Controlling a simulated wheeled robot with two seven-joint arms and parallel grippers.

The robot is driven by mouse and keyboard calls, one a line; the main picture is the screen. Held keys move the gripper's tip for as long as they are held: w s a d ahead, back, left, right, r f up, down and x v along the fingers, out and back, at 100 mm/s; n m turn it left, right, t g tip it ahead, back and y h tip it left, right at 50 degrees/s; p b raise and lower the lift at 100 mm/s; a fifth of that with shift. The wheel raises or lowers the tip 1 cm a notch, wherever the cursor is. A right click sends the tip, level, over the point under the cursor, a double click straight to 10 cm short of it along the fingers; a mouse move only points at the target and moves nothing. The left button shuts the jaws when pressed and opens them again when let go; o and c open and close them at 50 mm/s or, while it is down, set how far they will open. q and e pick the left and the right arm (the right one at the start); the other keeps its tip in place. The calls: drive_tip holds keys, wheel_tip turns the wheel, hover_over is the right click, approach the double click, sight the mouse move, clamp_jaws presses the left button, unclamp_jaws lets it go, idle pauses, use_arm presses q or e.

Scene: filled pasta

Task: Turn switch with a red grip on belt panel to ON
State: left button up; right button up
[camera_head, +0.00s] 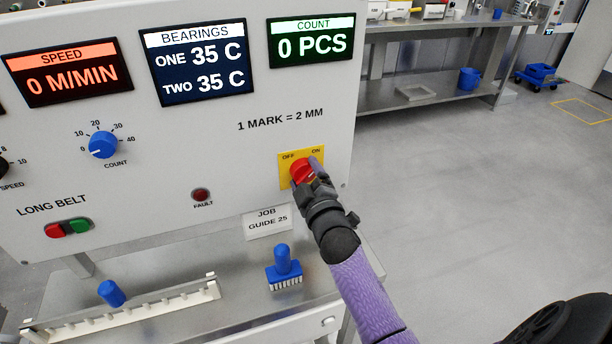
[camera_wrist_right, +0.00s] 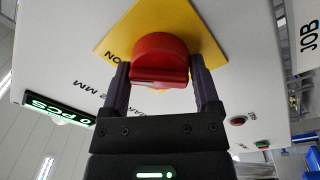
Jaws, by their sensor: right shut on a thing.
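The switch's red grip (camera_head: 301,171) sits on a yellow plate (camera_head: 286,160) marked OFF and ON, at the lower right of the belt panel (camera_head: 190,125). My right gripper (camera_head: 308,174) is at the grip and partly covers it in the head view. In the right wrist view the red grip (camera_wrist_right: 159,60) is between the two fingers of my right gripper (camera_wrist_right: 163,85), which is shut on it. The yellow plate (camera_wrist_right: 193,28) is behind it. Which mark the grip points to cannot be told. My left gripper is not in view.
The panel also has a blue count knob (camera_head: 103,145), a red fault lamp (camera_head: 201,195) and red and green long belt buttons (camera_head: 68,228). Below are a job guide card (camera_head: 267,223) and a blue brush (camera_head: 284,267).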

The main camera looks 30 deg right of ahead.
drive_tip(key=shift+f, duration=0.25)
drive_tip(key=o, duration=1.1)
drive_tip(key=shift+r, duration=0.1)
drive_tip(key=shift+s, duration=0.1)
drive_tip(key=shift+s+a, duration=0.15)
drive_tip(key=shift+s, duration=0.2)
drive_tip(key=p+v, duration=0.1)
drive_tip(key=v, duration=0.8)
drive_tip(key=shift+p, duration=0.4)
drive_tip(key=shift+s, duration=0.1)
